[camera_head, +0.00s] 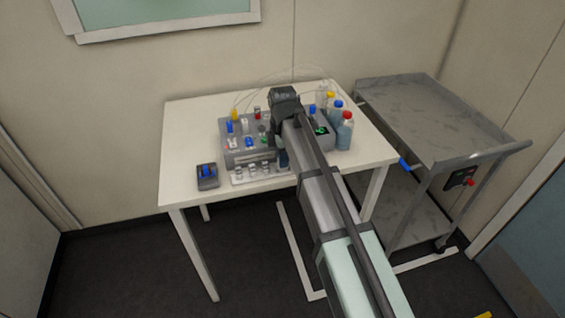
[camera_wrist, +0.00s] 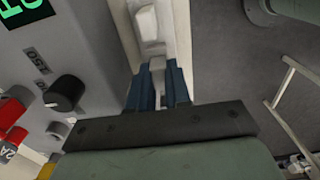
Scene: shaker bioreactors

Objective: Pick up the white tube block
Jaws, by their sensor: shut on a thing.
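The white tube block (camera_head: 262,179) lies along the front edge of the table, with several small vials or caps in a row on it. My gripper (camera_head: 283,163) points down at its right end, just in front of the grey device. In the wrist view, the blue fingers of my gripper (camera_wrist: 158,88) are closed on a narrow pale part of the white tube block (camera_wrist: 150,24). The rest of the block is hidden by the hand or out of frame there. I cannot tell whether the block is clear of the table.
The grey bioreactor device (camera_head: 237,159) stands right behind the block; its black knob (camera_wrist: 65,93) is close to my fingers. A small dark box with blue parts (camera_head: 207,177) is at left. Capped bottles (camera_head: 345,134) stand at right. A grey cart (camera_head: 430,120) is beside the table.

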